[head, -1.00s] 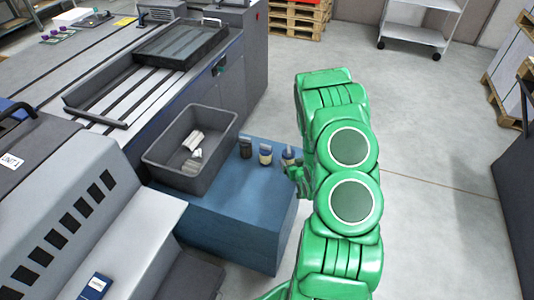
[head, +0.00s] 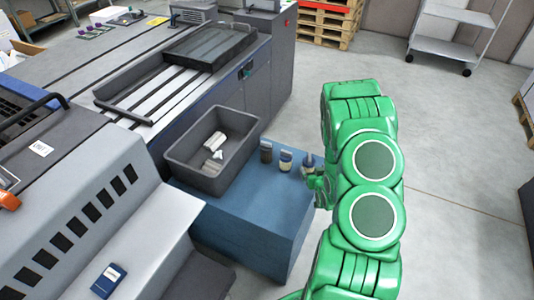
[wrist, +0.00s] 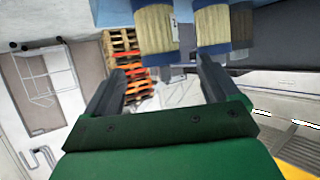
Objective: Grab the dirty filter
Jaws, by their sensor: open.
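Three small filter-like cylinders stand in a row on the blue cabinet (head: 250,215). The left one (head: 266,151) is dark all over and looks dirty. The middle one (head: 286,160) and the right one (head: 308,162) are pale with blue bands. My gripper (wrist: 160,70) is open and empty. In the head view it is beside the right cylinder, largely hidden by my green arm.
A grey bin (head: 178,157) holding white pieces stands on the cabinet, left of the cylinders. Grey machines fill the left side. A blue booklet (head: 108,281) lies on the front machine. Open floor (head: 450,180) is to the right.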

